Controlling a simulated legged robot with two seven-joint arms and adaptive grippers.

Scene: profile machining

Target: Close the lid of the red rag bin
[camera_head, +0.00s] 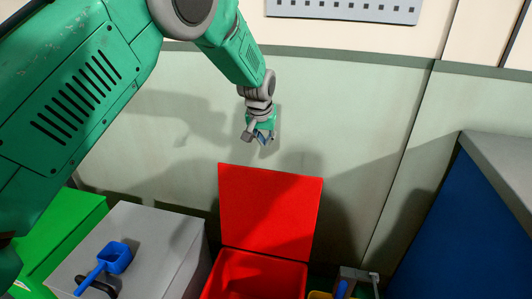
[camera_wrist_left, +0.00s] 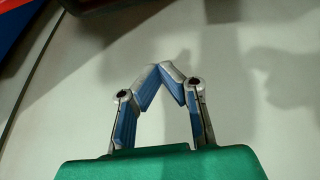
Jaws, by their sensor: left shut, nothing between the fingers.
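The red rag bin (camera_head: 255,275) stands against the wall at the bottom middle of the head view. Its red lid (camera_head: 270,212) is open, standing up at the back of the bin, hinged along the rear rim. My left gripper (camera_head: 264,138) is above the lid's top edge, apart from it, near the wall. In the left wrist view my left gripper (camera_wrist_left: 160,68) is shut, with its blue-padded fingertips together and nothing between them. The bin and lid do not clearly show in that view. My right gripper is not in view.
Left of the bin stands a grey box (camera_head: 150,240) with a blue scoop (camera_head: 113,258) on top, and a green box (camera_head: 75,225) beyond it. A blue cabinet (camera_head: 450,235) stands at the right. A pegboard (camera_head: 345,10) hangs on the wall above.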

